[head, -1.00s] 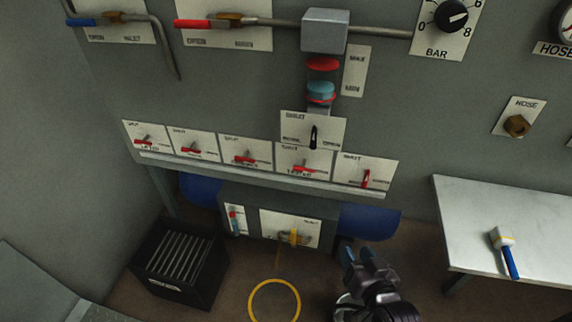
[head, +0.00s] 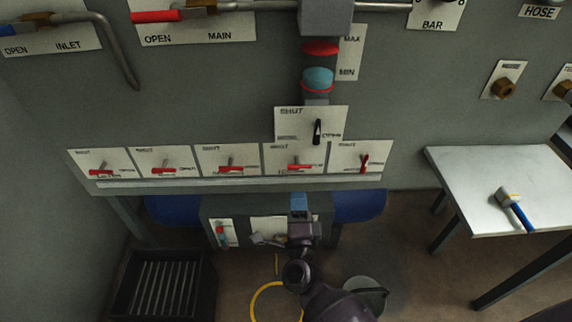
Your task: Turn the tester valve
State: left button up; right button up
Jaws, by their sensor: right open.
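A low grey box (head: 325,215) stands under the wall panel, with white label plates on its front. The brass-yellow valve on its front, visible earlier, is now hidden behind my right gripper (head: 283,222). That gripper is open in front of the box's larger plate (head: 262,224). One blue-tipped finger points up and the other finger lies to the left. I cannot tell whether it touches the valve. A small red and blue indicator (head: 220,235) sits on the box's left plate. My left gripper is not in view.
A row of red-handled valves (head: 231,165) and a black-handled valve (head: 317,131) are on the panel above. A black crate (head: 160,280) stands left, a bucket (head: 372,291) right. A yellow ring (head: 258,302) lies on the floor.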

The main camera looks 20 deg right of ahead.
aim_at(297, 166)
jog(key=x, duration=1)
jog(key=shift+w+d+r+b, duration=0.15)
jog(key=shift+w+d+b, duration=0.05)
jog(key=shift+d+b, duration=0.1)
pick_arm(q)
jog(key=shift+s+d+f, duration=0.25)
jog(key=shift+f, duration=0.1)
pick_arm(e)
jog(key=shift+w, duration=0.1)
jog(key=c, duration=0.7)
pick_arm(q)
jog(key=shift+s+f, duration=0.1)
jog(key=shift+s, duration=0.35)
pick_arm(e)
grip_shut()
jog(key=shift+r, duration=0.1)
